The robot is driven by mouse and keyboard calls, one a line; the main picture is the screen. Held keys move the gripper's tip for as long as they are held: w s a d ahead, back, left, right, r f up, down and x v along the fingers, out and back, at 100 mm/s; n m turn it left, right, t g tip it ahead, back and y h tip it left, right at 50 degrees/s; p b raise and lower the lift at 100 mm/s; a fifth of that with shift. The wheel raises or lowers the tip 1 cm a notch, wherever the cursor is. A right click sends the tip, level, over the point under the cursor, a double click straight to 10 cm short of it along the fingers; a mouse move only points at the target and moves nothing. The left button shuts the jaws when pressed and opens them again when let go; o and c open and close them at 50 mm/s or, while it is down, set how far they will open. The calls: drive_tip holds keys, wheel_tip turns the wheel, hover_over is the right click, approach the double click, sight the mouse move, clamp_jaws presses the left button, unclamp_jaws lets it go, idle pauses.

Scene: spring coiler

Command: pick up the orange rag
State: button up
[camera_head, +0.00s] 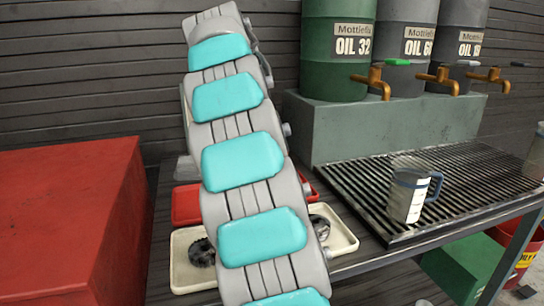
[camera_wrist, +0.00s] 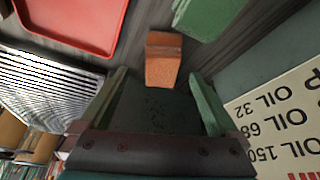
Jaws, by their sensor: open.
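The orange rag (camera_wrist: 163,62) shows in the wrist view as a small, block-like folded shape on the dark slatted surface. It lies just beyond the fingertips, near the middle of the gap between them. My gripper (camera_wrist: 158,77) is open, with one green finger on each side and nothing visibly held. I cannot tell the exact height of the fingertips above the rag. In the head view the rag and my gripper do not show; my grey and turquoise arm covers the middle of the picture.
A red tray (camera_wrist: 75,18) and a green object (camera_wrist: 207,14) flank the rag. An oil sign (camera_wrist: 285,125) is at right. In the head view, oil drums (camera_head: 336,50) stand on a grey-green block (camera_head: 330,130), with a measuring jug (camera_head: 408,195) on the black grate (camera_head: 475,180). A red cabinet (camera_head: 65,215) stands left.

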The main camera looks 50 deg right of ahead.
drive_tip(key=shift+p+x, duration=0.4)
drive_tip(key=shift+x, duration=2.35)
drive_tip(key=shift+w+d, duration=0.15)
clamp_jaws()
drive_tip(key=shift+r, duration=0.1)
drive_tip(key=shift+r, duration=1.65)
drive_tip(key=s+a+b, duration=0.1)
drive_tip(key=s+a, duration=0.1)
drive_tip(key=s, duration=0.2)
drive_tip(key=s+a+r+b, duration=0.1)
drive_tip(key=s+a, duration=0.2)
drive_tip(key=s, duration=0.2)
drive_tip(key=s+a+b, duration=0.1)
drive_tip(key=s+a, duration=0.2)
drive_tip(key=s, duration=0.2)
drive_tip(key=shift+r, duration=0.3)
